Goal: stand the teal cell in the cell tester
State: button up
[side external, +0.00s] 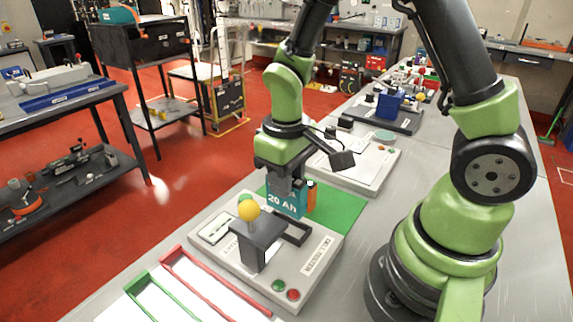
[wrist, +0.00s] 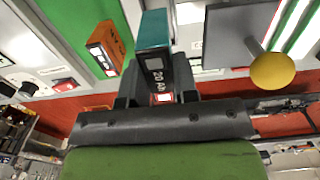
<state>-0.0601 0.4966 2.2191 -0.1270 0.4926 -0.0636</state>
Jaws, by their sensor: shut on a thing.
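The teal cell (side external: 283,201), marked 20 Ah, is held upright in my gripper (side external: 291,184). In the wrist view the teal cell (wrist: 154,32) sits between the two dark fingers of my gripper (wrist: 157,90). The cell tester (side external: 319,255) is a grey base with a dark post, a yellow ball knob (side external: 249,210), a green and a red button. Its dark open frame (side external: 293,232) lies just in front of the cell's lower end. The cell appears above the tester's far edge; its exact height over the frame cannot be told.
An orange cell (side external: 311,196) stands close behind the teal cell on a green mat (side external: 343,212); it also shows in the wrist view (wrist: 112,45). Red and green outlined trays (side external: 205,290) lie at the front. A grey panel (side external: 375,165) and a blue block (side external: 388,106) are farther back.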

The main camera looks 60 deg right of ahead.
aim_at(286, 203)
jog(key=shift+f, duration=2.65)
jog(key=shift+f, duration=0.2)
jog(key=o, duration=1)
jog(key=shift+r, duration=0.1)
notch_tip(286, 203, up, 9)
jog(key=shift+r, duration=0.4)
